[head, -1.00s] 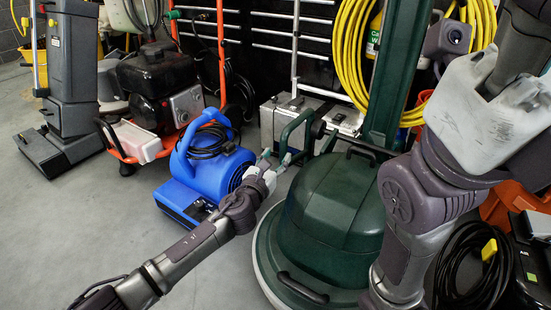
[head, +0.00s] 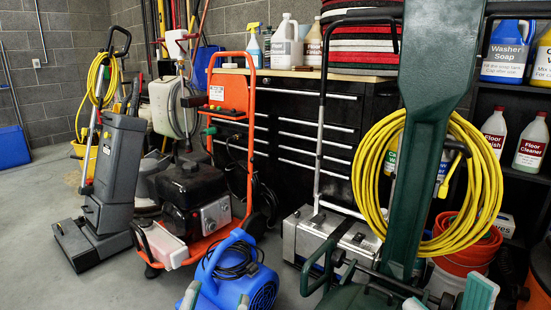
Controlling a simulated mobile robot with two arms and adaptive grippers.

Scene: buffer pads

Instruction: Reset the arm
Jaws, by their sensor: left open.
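The stack of red, black and white buffer pads (head: 352,45) sits on the wooden top of the black tool cabinet (head: 262,105). My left gripper (head: 216,300) shows at the bottom edge, with two teal fingertips apart. It is open and empty, in front of the blue blower (head: 243,272); its arm is out of frame. At the bottom right, teal and white parts that look like my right gripper (head: 450,300) show in front of the green floor machine (head: 425,130). They are cut off by the frame edge, so its jaw state is unclear.
An orange-framed machine (head: 185,210) and a grey upright cleaner (head: 112,180) stand at the left. A yellow hose (head: 485,180) hangs by the green machine's handle, above an orange bucket (head: 465,250). Bottles stand on the cabinet and right shelf. Grey floor is clear at lower left.

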